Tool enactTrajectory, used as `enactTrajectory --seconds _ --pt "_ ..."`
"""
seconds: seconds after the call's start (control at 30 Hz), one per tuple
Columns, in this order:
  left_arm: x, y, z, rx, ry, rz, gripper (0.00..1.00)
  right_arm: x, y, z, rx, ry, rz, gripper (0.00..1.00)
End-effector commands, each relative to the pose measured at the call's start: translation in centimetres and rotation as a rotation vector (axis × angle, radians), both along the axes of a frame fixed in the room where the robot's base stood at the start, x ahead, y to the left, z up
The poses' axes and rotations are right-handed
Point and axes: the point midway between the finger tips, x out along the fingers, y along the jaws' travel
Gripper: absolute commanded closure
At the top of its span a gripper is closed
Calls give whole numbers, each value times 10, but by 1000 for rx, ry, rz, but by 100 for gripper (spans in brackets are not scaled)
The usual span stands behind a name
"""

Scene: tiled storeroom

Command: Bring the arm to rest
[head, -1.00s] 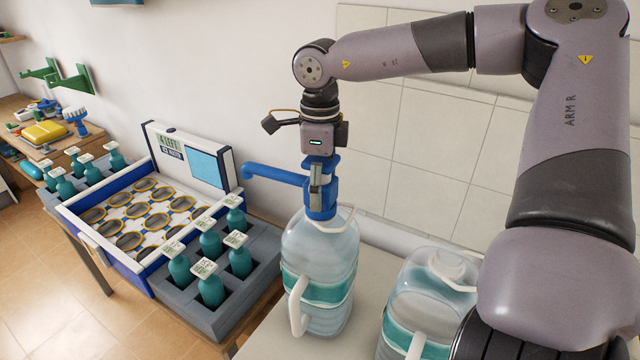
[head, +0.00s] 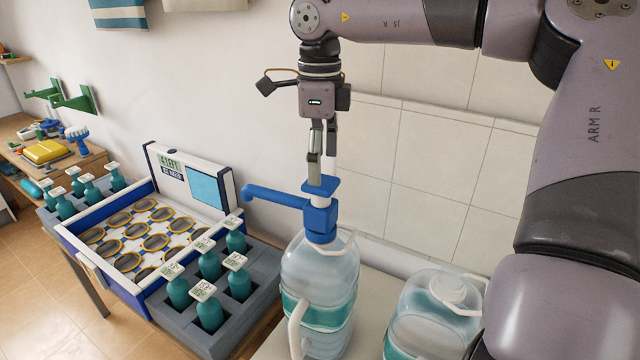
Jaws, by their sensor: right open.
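My right gripper (head: 321,172) points straight down above the blue pump (head: 320,218) and is open. Its fingertips are at or just above the pump's flat blue top; I cannot tell whether they touch it. The pump sits on the neck of a large clear water bottle (head: 322,268) with a teal band and white handle. The pump's spout points left and a short white stem shows under its top. My right arm reaches in from the right and bends down over the bottle. My left gripper is not in view.
A second large bottle (head: 425,318) stands to the right, partly behind my arm. To the left is a blue-and-white crate (head: 100,262) with round holders and a display, flanked by grey racks (head: 262,300) of teal bottles. A tiled wall (head: 430,150) stands behind.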

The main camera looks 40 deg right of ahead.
Motion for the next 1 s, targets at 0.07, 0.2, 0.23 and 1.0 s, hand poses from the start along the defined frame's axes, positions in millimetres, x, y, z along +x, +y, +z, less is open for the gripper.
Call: enactTrajectory --seconds 0.07,0.2,0.23,1.0 --pt "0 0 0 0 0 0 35 1 0 9 0 -1 -1 23" --pt "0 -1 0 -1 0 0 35 0 0 17 1 1 0 23" --pt "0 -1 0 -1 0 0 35 0 0 17 1 1 0 23" --pt "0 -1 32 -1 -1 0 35 0 0 50 1 1 0 23"
